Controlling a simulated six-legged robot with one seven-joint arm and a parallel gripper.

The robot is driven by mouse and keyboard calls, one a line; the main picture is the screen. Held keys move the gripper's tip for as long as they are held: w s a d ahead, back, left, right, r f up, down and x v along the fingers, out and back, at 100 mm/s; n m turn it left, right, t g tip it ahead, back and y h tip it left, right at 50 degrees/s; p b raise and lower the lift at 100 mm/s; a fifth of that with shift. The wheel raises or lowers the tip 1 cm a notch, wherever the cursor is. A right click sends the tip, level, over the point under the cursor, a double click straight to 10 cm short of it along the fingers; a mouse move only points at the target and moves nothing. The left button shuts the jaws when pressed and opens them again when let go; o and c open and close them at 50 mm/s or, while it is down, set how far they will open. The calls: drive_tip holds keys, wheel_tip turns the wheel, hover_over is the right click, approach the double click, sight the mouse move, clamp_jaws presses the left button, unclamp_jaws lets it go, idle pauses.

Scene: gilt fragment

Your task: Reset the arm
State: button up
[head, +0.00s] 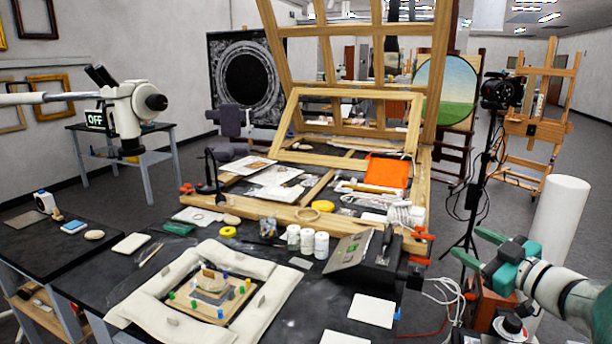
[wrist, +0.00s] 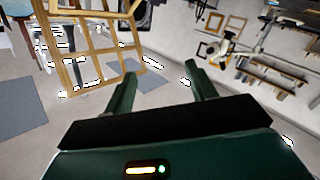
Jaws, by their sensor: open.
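My gripper (head: 474,258) is at the lower right of the head view, to the right of the black work table (head: 320,301). Its green fingers point left and are apart, with nothing between them. In the wrist view my gripper (wrist: 160,82) shows two green fingers spread wide with empty space between. The fingers touch nothing that I can see. Beyond them the wrist view shows a wooden frame (wrist: 95,50), grey floor and a pale wall at a tilted angle.
A gilt fragment (head: 209,283) sits among white padded cushions (head: 135,303) on the table. A white cylinder (head: 558,226) stands close behind my arm. A camera on a tripod (head: 490,150) and loose cables (head: 447,296) are near my gripper. A large wooden easel frame (head: 350,98) rises at the back.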

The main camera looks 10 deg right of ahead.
drive_tip(key=a+r+m+g+h, duration=0.25)
drive_tip(key=a+m+h, duration=0.4)
drive_tip(key=h, duration=0.35)
drive_tip(key=s+a+f+m+g+y, duration=0.1)
drive_tip(key=s+a+f+g, duration=0.3)
drive_tip(key=s+a, duration=0.5)
drive_tip(key=s+a+f+m+g+y, duration=0.1)
drive_tip(key=s+a+f+g+y, duration=0.2)
drive_tip(key=s+a+f, duration=0.5)
drive_tip(key=s+a+g, duration=0.1)
drive_tip(key=s, duration=0.1)
drive_tip(key=shift+s+a, duration=0.3)
